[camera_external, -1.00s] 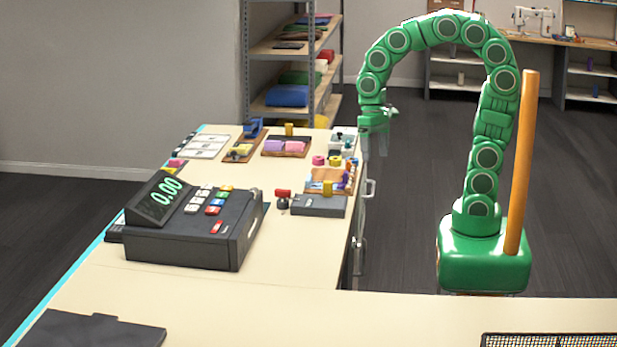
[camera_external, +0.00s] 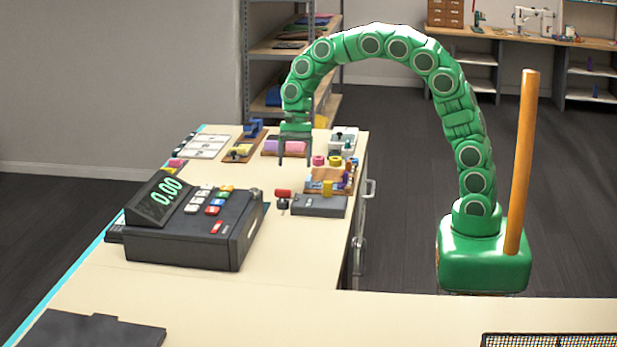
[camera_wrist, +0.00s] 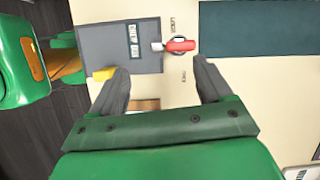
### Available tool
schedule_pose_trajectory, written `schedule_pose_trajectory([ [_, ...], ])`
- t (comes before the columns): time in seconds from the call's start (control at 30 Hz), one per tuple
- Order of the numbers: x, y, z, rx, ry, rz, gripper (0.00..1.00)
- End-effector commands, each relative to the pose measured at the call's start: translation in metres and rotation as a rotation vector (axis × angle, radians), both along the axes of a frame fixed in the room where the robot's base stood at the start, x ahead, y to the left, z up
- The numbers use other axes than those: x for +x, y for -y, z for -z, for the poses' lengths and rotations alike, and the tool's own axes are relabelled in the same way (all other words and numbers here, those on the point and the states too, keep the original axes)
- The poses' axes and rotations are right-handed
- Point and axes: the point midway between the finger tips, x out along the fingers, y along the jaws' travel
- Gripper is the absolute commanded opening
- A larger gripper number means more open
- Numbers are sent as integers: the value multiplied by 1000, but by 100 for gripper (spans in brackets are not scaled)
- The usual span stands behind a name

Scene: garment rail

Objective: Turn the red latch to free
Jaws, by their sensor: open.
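The red latch (camera_external: 283,193) is a small red handle at the left end of a flat grey box (camera_external: 318,206) on the counter. In the wrist view the red latch (camera_wrist: 180,45) lies across the picture, with a pale tip pointing left at the edge of the grey box (camera_wrist: 95,40). My gripper (camera_external: 294,158) is above the counter, behind the latch in the external view, pointing down. In the wrist view my gripper (camera_wrist: 162,72) is open and empty. The latch lies beyond its fingertips, apart from them, nearer the right finger.
A black cash register (camera_external: 190,225) stands left of the latch. A yellow block (camera_external: 327,187) sits by the grey box, with a wooden tray (camera_external: 325,175) of small coloured pieces behind it. Bare counter (camera_external: 290,260) lies in front. A dark panel (camera_wrist: 255,28) shows beside the latch.

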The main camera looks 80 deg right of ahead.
Motion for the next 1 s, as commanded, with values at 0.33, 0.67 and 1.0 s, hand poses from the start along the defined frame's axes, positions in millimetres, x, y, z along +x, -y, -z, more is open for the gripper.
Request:
schedule_pose_trajectory([
  [0.33, 33, -1, 13, 33, -30, 109, 79],
  [0.67, 32, -10, 36, 33, -31, 109, 79],
  [1.0, 33, -27, 78, 34, -31, 108, 79],
])
